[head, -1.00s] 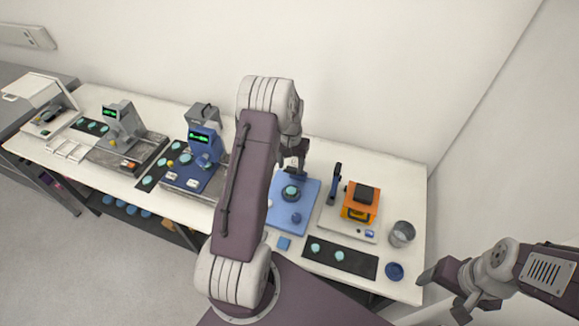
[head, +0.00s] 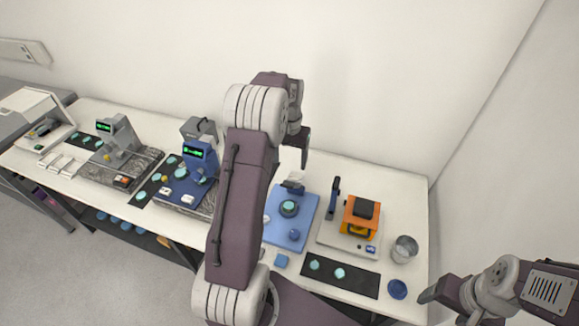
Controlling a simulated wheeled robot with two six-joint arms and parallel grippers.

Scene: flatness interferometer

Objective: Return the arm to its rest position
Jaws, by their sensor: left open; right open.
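My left arm rises through the middle of the head view, bent at the elbow. Its gripper (head: 304,152) is in the air above the back of the bench, near the wall, with its fingers partly hidden and nothing seen in it. Below it a blue plate (head: 275,236) lies on the bench, with a dark round fixture bearing a teal disc (head: 289,208). My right gripper (head: 457,305) hangs at the lower right, off the bench's right end, open and empty.
An orange and black device (head: 360,216) stands on a pale base, beside a metal cup (head: 404,249). A black strip (head: 361,284) holds teal discs, next to a blue dish (head: 397,289). Blue and grey instruments with green displays (head: 195,152) stand left. A white wall closes the back.

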